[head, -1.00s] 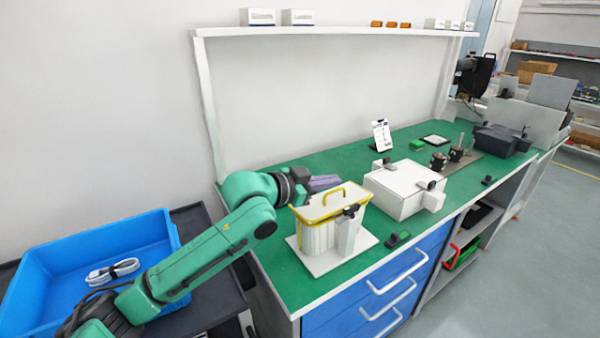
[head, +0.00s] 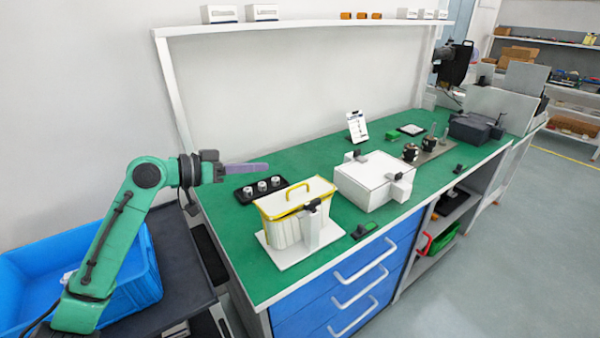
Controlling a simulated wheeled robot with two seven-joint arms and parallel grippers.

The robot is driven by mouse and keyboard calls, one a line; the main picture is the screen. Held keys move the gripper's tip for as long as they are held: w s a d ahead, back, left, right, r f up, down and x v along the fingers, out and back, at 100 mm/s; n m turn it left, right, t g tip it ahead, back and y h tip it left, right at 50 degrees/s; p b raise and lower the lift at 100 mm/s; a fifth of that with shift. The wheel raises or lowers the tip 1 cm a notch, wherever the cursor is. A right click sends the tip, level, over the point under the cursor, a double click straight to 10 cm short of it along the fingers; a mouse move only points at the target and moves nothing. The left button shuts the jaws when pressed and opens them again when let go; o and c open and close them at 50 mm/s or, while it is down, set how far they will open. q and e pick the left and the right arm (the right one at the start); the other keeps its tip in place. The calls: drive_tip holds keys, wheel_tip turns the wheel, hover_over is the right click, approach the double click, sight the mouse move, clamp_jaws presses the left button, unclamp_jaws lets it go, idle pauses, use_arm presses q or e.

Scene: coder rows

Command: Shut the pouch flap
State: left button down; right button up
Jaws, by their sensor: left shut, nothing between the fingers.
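The pouch (head: 285,231) is a whitish ribbed container with a yellow rim, standing on a white base plate (head: 324,246) at the front left of the green bench. Its flap (head: 286,201) is a pale panel with a yellow handle (head: 308,191) and lies over the top opening. A white post with a dark clamp (head: 312,224) stands at its front right corner. My left gripper (head: 258,168) is shut and empty, with purplish fingers pointing right, behind and above the pouch and apart from it. My right gripper is not in view.
A black tray (head: 245,196) with several white round parts lies behind the pouch. A white box (head: 372,181) with dark latches stands to its right. A blue bin (head: 130,275) is at left. A shelf (head: 320,24) runs above the bench.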

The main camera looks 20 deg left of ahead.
use_arm(q)
drive_tip(key=p+x, duration=0.1)
drive_tip(key=x, duration=0.1)
drive_tip(key=p+x, duration=0.1)
drive_tip(key=x, duration=0.1)
drive_tip(key=p+x, duration=0.1)
drive_tip(key=x, duration=0.2)
drive_tip(key=shift+w+a+p, duration=0.2)
drive_tip(key=shift+w+p, duration=0.1)
drive_tip(key=shift+p, duration=0.05)
drive_tip(key=f, duration=0.1)
drive_tip(key=d+f+p, duration=0.1)
drive_tip(key=f, duration=0.1)
drive_tip(key=shift+s+d+f, duration=0.1)
drive_tip(key=shift+d+f, duration=0.1)
drive_tip(key=shift+f, duration=0.15)
drive_tip(key=shift+s+a+f, duration=0.1)
drive_tip(key=shift+s+f, duration=0.1)
drive_tip(key=shift+f, duration=0.15)
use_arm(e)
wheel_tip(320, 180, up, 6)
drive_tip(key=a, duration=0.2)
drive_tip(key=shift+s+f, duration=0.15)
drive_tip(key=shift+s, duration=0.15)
use_arm(q)
drive_tip(key=shift+w, duration=0.1)
